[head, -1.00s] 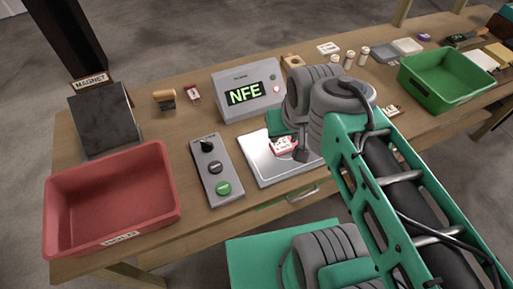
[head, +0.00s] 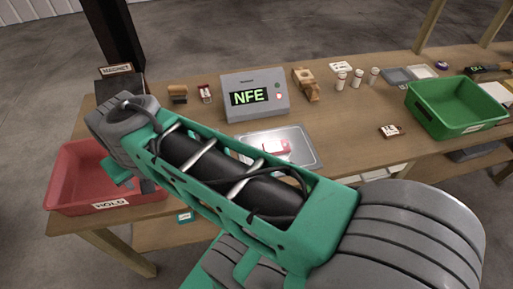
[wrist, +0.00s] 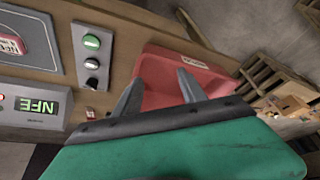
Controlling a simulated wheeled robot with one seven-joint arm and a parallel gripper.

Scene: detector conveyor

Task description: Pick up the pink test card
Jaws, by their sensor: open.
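The pink test card (head: 276,147) lies on the metal tray plate (head: 307,156) in front of the NFE display, its near side partly hidden by my arm. In the wrist view a pink-edged card (wrist: 12,42) lies on the plate at the upper left, cut by the frame edge. My gripper (wrist: 160,78) is open, with nothing between its fingers. It is over the red bin side, well away from the card. In the head view my arm's end hides most of the gripper.
The red HOLD bin (head: 72,170) stands at the left and a green bin (head: 447,118) at the right. The display box (head: 254,98) stands behind the plate. The button panel (wrist: 92,50) lies between plate and red bin. Another small card (head: 391,131) lies near the green bin.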

